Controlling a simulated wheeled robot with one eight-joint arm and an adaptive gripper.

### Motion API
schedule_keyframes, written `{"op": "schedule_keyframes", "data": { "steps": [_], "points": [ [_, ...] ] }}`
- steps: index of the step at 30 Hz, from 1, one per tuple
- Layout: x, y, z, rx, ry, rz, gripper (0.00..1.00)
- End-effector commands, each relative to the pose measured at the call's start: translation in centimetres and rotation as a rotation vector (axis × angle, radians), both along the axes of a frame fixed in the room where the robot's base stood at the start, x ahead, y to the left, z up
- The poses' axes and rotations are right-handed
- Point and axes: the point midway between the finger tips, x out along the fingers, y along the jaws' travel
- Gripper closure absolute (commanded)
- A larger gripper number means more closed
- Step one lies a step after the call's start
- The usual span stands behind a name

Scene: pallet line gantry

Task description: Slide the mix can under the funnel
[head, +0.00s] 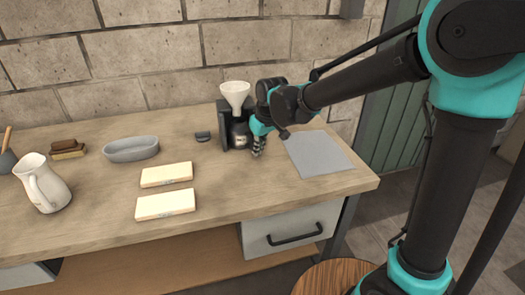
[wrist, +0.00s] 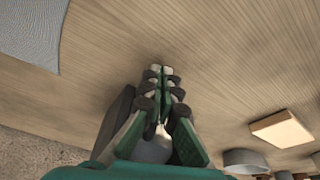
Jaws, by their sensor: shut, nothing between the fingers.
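The white funnel (head: 235,94) sits on top of a black stand (head: 224,112) at the back of the bench. A grey can (head: 239,137), which looks like the mix can, stands below the funnel in the stand's opening, partly hidden. Whether it is centred under the spout I cannot tell. My gripper (head: 259,149) is just right of and in front of the can, pointing down near the bench top. In the wrist view my gripper (wrist: 161,76) has its fingers together with nothing between them. A pale rounded surface shows behind the fingers there; I cannot tell which thing it is.
A grey mat (head: 318,152) lies right of my gripper. Two cream blocks (head: 166,205) lie front left, with a grey oval dish (head: 131,149), a white jug (head: 42,184) and a brush (head: 67,149) farther left. A small dark object (head: 203,136) lies left of the stand. The front middle is clear.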

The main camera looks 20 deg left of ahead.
Motion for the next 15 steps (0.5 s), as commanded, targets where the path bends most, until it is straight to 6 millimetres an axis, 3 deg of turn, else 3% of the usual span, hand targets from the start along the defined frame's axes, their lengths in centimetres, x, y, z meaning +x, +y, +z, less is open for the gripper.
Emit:
{"op": "schedule_keyframes", "data": {
  "steps": [15],
  "points": [
    [0.52, 0.75, 0.02, 0.0, 0.0, 0.0, 1.0]
  ]
}}
